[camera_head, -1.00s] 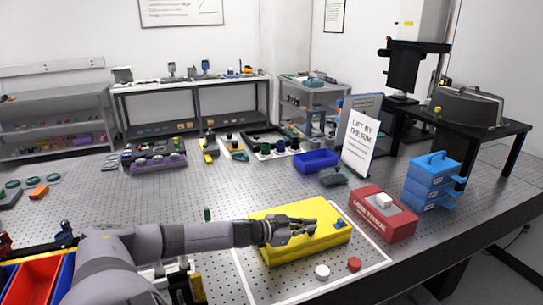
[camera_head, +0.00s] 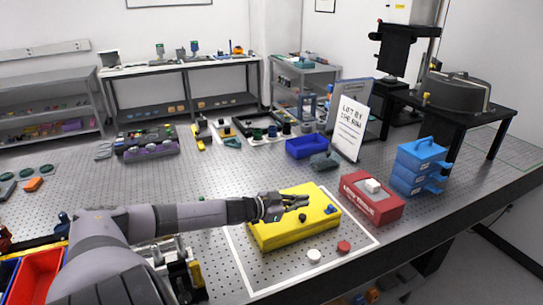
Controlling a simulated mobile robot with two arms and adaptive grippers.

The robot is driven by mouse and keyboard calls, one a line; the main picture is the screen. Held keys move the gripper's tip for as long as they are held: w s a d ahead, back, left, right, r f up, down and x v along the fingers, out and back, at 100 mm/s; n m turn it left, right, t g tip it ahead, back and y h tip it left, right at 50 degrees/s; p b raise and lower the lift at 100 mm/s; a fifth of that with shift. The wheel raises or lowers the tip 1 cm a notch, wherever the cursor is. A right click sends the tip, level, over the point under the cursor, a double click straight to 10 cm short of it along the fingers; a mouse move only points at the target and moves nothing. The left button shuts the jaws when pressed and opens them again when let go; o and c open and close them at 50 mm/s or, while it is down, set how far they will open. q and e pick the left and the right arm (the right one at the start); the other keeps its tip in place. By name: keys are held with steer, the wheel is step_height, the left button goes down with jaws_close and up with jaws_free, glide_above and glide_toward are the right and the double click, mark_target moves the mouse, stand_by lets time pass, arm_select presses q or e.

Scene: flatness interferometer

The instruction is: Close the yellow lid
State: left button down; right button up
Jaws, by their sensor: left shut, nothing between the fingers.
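The yellow box (camera_head: 294,231) lies inside the white outline on the perforated table. Its yellow lid (camera_head: 317,207) looks flat on top, with a dark knob and a small blue part on it. My left gripper (camera_head: 306,200) is shut and empty, over the far part of the lid. I cannot tell whether it touches the lid. My arm and gripper hide part of the lid's far left side. My right gripper is not in view.
A white round piece (camera_head: 314,255) and a red round piece (camera_head: 344,246) lie in front of the box. A red box (camera_head: 371,203) and blue stacked trays (camera_head: 418,168) stand to the right. A sign (camera_head: 349,130) and blue bin (camera_head: 307,147) stand behind.

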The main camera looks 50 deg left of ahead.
arm_select(q)
steer(key=shift+s+a, duration=0.15)
steer(key=shift+s, duration=0.5)
steer(key=shift+s+a, duration=0.15)
steer(key=shift+s, duration=0.45)
steer(key=p+v, duration=0.2)
steer(key=v, duration=0.5)
steer(key=shift+a, duration=0.2)
steer(key=shift+r, duration=0.1)
